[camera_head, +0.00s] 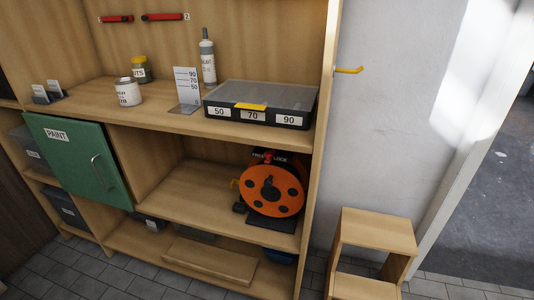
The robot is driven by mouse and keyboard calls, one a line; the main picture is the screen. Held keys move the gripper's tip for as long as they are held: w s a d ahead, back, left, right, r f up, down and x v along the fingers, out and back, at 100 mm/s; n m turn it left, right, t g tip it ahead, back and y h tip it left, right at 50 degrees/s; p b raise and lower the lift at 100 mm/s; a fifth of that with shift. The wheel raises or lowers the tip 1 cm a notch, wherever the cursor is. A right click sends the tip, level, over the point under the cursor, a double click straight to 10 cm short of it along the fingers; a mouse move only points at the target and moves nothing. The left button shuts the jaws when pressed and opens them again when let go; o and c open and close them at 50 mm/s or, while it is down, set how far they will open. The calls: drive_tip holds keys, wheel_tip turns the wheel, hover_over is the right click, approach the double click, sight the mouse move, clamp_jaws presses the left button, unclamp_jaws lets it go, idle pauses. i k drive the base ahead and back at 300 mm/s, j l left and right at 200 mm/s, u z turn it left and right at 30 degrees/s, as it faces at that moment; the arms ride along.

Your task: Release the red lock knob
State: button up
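The red lock knob (267,156) is small and sits at the top of the orange reel (262,203), beside a black label reading FREE and LOCK. It appears to stand between the two words, but it is too small to tell its exact setting. The reel has dark round holes and a black hub, and stands on a dark base on the middle shelf at the right. My gripper is not in view.
Above the reel, the workbench top (160,112) carries a clear-lidded case (262,118) marked 50, 70, 90. A green PAINT door (75,160) is at the left. A wooden step stool (378,230) stands right of the bench. The shelf left of the reel is mostly clear.

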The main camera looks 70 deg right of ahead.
sight(269, 155)
drive_tip(key=j+z, duration=0.1)
drive_tip(key=z, duration=0.3)
drive_tip(key=i+j+z, duration=0.1)
drive_tip(key=z, duration=0.3)
drive_tip(key=j+z, duration=0.15)
drive_tip(key=z, duration=0.2)
drive_tip(key=j+z, duration=0.15)
drive_tip(key=z, duration=0.25)
